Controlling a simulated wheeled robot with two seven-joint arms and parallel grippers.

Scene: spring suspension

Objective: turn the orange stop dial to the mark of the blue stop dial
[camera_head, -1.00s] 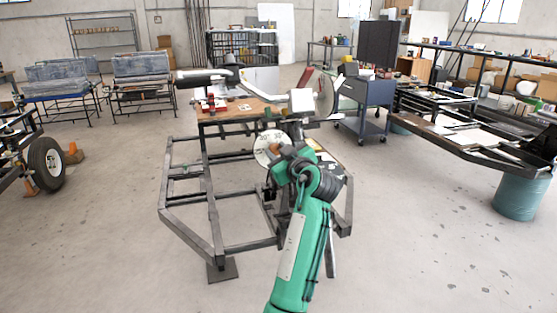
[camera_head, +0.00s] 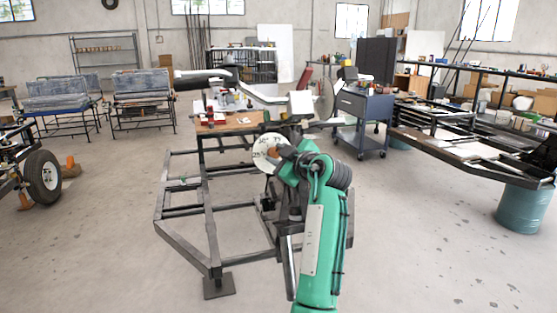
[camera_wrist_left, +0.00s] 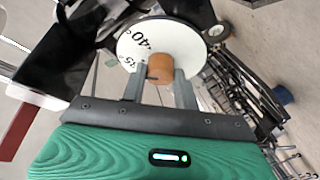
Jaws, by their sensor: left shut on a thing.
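My left gripper (camera_wrist_left: 158,80) is shut on the orange knob, one grey finger on each side. In the head view the white disc (camera_head: 263,147) stands upright on the metal frame, and my left gripper (camera_head: 281,153) reaches it from the right, covering part of it. I cannot make out the blue stop dial in either view. My right gripper is not in view.
A dark steel frame (camera_head: 208,225) surrounds the dial, with a wooden-topped bench (camera_head: 240,121) behind it. A dark tool cart (camera_head: 365,106) stands behind to the right. A wheel (camera_head: 43,177) is at the left. The floor on both sides of the frame is mostly clear.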

